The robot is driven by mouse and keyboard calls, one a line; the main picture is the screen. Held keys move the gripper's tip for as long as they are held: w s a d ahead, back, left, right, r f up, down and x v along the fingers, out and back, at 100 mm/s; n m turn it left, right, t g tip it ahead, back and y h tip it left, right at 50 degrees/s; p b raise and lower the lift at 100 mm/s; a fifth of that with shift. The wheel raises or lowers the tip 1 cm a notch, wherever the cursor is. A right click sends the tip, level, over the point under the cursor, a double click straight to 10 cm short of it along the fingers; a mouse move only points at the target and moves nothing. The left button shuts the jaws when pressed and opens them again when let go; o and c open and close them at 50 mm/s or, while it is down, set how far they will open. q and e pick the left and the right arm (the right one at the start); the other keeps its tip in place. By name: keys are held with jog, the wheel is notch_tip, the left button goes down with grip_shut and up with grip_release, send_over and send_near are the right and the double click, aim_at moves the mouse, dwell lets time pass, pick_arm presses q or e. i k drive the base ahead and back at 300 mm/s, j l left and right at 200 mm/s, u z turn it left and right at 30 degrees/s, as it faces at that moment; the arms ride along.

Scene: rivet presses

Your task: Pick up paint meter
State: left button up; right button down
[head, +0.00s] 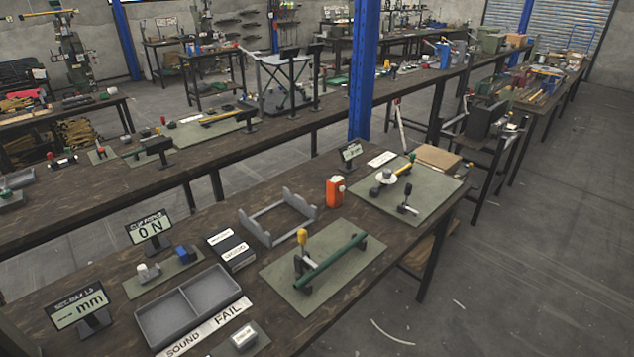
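Neither of my grippers shows in the head view.
A grey two-compartment tray (192,305) sits behind a SOUND/FAIL strip (205,328). A green rod fixture (330,262) lies right of centre. A blue column (362,75) rises behind the bench.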

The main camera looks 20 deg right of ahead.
aim_at(334, 197)
jog(key=i+l+u, duration=0.2)
jog(key=l+u, duration=0.15)
jog(key=l, duration=0.5)
jog(key=l+u, duration=0.4)
jog(key=l, duration=0.5)
jog(key=l+u, duration=0.35)
jog(key=l, duration=0.6)
